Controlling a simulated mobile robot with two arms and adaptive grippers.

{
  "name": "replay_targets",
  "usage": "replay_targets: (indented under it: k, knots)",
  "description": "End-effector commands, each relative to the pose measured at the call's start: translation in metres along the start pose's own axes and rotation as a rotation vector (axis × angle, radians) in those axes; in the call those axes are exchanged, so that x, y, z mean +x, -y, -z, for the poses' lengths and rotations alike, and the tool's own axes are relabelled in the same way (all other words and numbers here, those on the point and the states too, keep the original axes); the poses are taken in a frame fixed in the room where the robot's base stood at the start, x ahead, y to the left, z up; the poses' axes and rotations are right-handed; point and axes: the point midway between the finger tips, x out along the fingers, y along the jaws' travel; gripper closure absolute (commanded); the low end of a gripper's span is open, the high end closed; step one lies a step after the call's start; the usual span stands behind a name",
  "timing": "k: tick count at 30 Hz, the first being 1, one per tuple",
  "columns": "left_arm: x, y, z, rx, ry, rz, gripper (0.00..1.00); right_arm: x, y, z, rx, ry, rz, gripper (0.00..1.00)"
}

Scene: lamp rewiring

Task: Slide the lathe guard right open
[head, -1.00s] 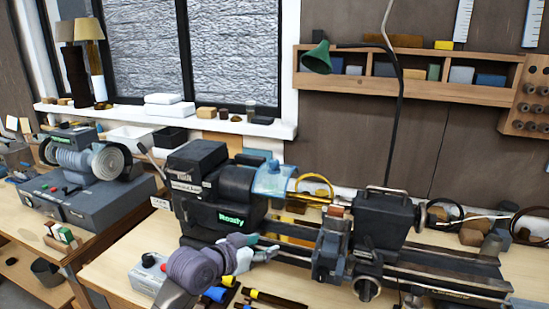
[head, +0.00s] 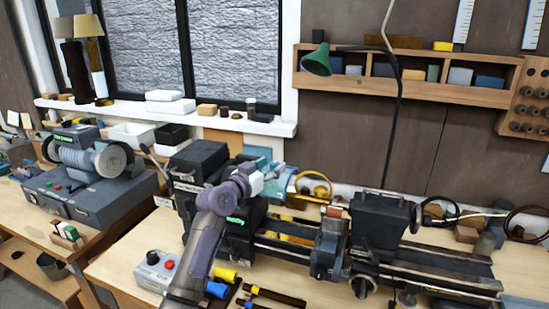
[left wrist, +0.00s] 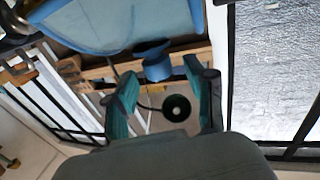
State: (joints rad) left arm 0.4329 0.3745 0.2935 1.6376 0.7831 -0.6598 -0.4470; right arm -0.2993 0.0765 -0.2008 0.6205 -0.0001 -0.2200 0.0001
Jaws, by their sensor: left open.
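The lathe guard is a light blue see-through cover (head: 279,182) at the chuck end of the lathe, partly hidden behind my left gripper in the head view. In the left wrist view the guard (left wrist: 105,27) fills the top left, and a blue knob-like piece (left wrist: 156,62) shows beside its lower edge. My left gripper (left wrist: 163,75) is open, its teal fingers on either side of this piece in the picture. I cannot tell whether they touch it. In the head view the gripper (head: 261,170) is at the guard's left side. My right gripper is out of view.
The dark lathe headstock (head: 197,160) stands left of the guard, and the carriage (head: 330,245) sits on the bed to the right. A grey control box (head: 158,270) and several coloured-handled tools lie in front. A green lamp (head: 317,60) hangs above.

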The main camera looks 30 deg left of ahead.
Motion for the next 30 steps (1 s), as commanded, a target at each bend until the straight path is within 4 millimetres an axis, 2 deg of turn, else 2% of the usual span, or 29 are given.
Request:
replay_targets:
  k: [6, 16, 25, 26, 30]
  knots:
    - [0.02, 0.0, 0.001, -0.002, 0.0, 0.0, 0.45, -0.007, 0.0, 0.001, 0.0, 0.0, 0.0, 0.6]
    - [0.022, 0.0, -0.001, 0.0, 0.0, 0.0, 0.46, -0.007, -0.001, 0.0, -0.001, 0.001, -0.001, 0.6]
    - [0.022, 0.0, -0.001, 0.0, 0.0, 0.0, 0.96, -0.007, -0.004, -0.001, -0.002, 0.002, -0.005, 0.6]
    - [0.022, 0.0, -0.001, 0.0, 0.0, 0.0, 1.0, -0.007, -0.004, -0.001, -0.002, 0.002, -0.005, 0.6]
    - [0.022, 0.0, -0.001, 0.0, 0.001, 0.0, 1.0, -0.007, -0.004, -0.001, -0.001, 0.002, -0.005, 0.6]
